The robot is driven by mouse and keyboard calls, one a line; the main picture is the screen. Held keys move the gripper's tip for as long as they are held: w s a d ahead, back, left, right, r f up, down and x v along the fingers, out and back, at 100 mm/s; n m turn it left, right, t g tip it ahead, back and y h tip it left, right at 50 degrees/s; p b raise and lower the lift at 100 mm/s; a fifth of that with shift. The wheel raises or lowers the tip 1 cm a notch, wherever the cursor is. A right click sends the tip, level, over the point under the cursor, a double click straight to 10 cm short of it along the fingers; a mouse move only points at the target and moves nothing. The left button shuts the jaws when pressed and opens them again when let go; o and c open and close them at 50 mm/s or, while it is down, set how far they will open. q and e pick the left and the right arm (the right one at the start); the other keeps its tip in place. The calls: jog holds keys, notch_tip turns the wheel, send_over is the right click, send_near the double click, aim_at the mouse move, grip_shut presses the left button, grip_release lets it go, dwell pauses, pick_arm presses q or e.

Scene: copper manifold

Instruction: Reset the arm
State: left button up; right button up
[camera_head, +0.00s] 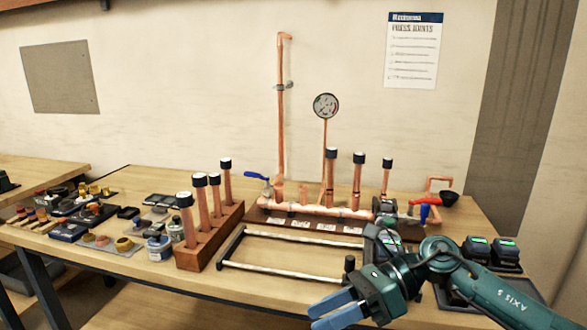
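My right arm comes in from the lower right, teal with a blue-fingered gripper (325,315) at the front edge of the table. Its two fingers point left and look parted, with nothing seen between them. My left gripper is not in view. The copper manifold (310,210) lies on a wooden base at the table's back middle, with upright pipes, a pressure gauge (326,106), a blue valve handle (256,175) and a red handle (427,201). A dark press tool (381,243) stands at the manifold's right front, just behind my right wrist; whether they touch is unclear.
A wooden rack (213,240) holds several black-capped copper pipes left of a metal rail frame (282,272). Fittings and small jars (160,246) crowd the left side. Two dark devices with green displays (490,252) sit on a tray at right, beside my forearm.

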jog(key=s+a+m+t+y, duration=0.2)
jog(key=a+m+y, duration=0.3)
jog(key=m+y, duration=0.15)
jog(key=w+d+f+m+t+h, duration=0.1)
jog(key=d+f+m+t+h, duration=0.3)
jog(key=m+t, duration=0.8)
jog(key=w+d+f+m+t+h, duration=0.1)
jog(key=d+f+m+t+h, duration=0.35)
jog(key=m, duration=1.25)
jog(key=s+d+f+m+g+h, duration=0.2)
jog(key=s+f+m+h, duration=0.2)
jog(key=f, duration=0.5)
jog(key=s+d+f+m+g+h, duration=0.2)
jog(key=s+d+f+m+h, duration=0.1)
jog(key=s+f+m, duration=0.6)
jog(key=shift+s+d+f+g+h, duration=0.35)
jog(key=shift+s+f+h, duration=0.1)
jog(key=shift+f+h, duration=0.15)
